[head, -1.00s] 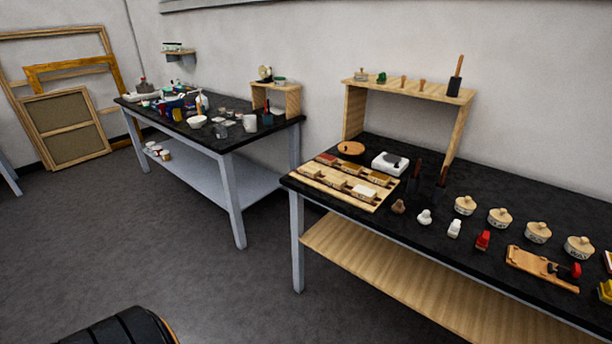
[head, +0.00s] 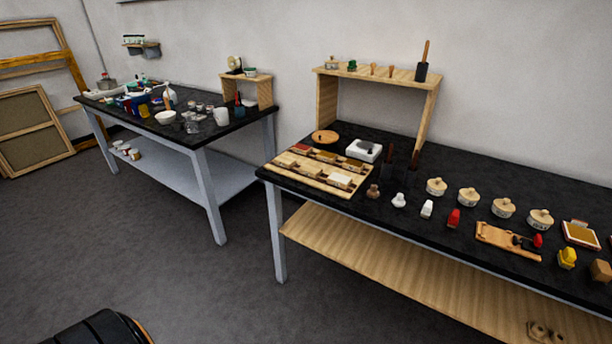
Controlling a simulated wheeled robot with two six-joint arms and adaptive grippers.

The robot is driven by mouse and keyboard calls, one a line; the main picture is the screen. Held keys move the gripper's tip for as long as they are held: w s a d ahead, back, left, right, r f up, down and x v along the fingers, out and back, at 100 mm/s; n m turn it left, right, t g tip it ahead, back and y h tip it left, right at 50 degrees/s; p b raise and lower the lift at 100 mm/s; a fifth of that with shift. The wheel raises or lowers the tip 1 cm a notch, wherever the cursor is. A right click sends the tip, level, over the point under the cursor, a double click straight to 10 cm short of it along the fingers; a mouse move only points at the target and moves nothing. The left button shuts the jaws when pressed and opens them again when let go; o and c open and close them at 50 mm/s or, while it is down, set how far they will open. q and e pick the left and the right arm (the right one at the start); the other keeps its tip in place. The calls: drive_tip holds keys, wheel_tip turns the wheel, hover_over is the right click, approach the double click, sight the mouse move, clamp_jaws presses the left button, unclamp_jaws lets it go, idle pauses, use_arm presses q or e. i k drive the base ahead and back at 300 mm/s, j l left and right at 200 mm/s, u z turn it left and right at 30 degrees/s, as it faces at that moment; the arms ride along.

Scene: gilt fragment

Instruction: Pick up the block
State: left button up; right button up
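The task does not say which block, and I cannot tell which one it is. A small brown block-like piece (head: 601,271) stands at the right edge of the view on the near black-topped table (head: 390,228). Several small block-like pieces, among them a pale one (head: 340,181) and a reddish one (head: 300,149), lie on a wooden tray (head: 318,187) at that table's left end. Their details are too small to make out. Neither of my grippers is in view.
Lidded pots (head: 437,187), small stoppered bottles, a red piece (head: 453,218) and a yellow piece (head: 567,257) stand on the near table. A wooden riser (head: 327,100) stands behind. A second cluttered table (head: 215,185) is at left. The grey floor in front is open.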

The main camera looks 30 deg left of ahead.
sight(307, 170)
drive_tip(key=i+j, duration=0.2)
drive_tip(key=j, duration=0.25)
drive_tip(key=i+j+u, duration=0.15)
drive_tip(key=j, duration=0.25)
drive_tip(key=i+j, duration=0.25)
drive_tip(key=j, duration=0.15)
drive_tip(key=i+j+u, duration=0.1)
drive_tip(key=i+j, duration=0.15)
drive_tip(key=j, duration=0.2)
